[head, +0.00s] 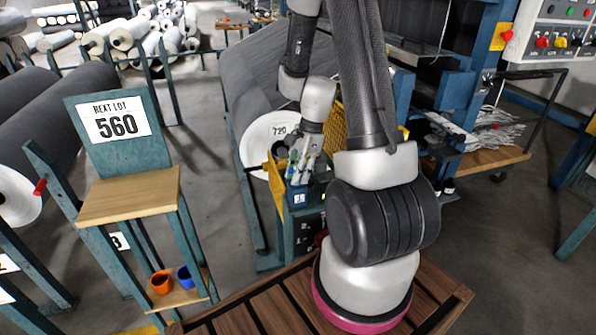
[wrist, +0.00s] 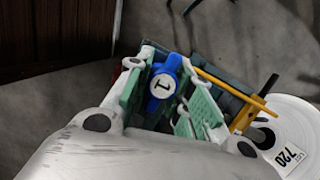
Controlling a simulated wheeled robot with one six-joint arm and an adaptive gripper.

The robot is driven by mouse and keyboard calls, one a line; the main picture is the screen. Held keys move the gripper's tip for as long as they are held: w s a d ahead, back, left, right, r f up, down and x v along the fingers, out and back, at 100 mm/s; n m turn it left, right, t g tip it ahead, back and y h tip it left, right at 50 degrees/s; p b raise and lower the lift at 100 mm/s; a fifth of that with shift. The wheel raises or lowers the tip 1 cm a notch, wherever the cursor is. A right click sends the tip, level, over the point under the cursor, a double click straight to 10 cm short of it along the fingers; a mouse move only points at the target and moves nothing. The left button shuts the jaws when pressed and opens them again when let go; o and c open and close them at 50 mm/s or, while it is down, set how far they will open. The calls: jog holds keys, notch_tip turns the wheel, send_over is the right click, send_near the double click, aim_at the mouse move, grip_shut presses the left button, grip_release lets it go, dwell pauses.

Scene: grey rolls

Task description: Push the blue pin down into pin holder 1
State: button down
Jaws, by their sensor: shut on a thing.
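My gripper (head: 303,166) is over the teal stand beside the roll marked 720, pointing down. Its green-padded fingers also show in the wrist view (wrist: 160,90). They are shut on the blue pin (wrist: 163,83), whose blue head has a white disc marked 1 and sits between the pads. In the head view only small blue bits show among the fingers. Pin holder 1 (head: 299,199) is the blue-teal block with a white 1 label, just under the fingers. Its opening is hidden by the gripper, so I cannot tell how deep the pin sits.
A large grey roll (head: 258,80) with a white 720 end stands close behind the stand. A wooden-topped stand (head: 130,196) marked 560 is at left, with orange (head: 160,283) and blue (head: 186,277) cups below.

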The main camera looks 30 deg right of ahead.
dwell(0.3)
jog(key=c, duration=1.2)
grip_release()
jog(key=v, duration=1.2)
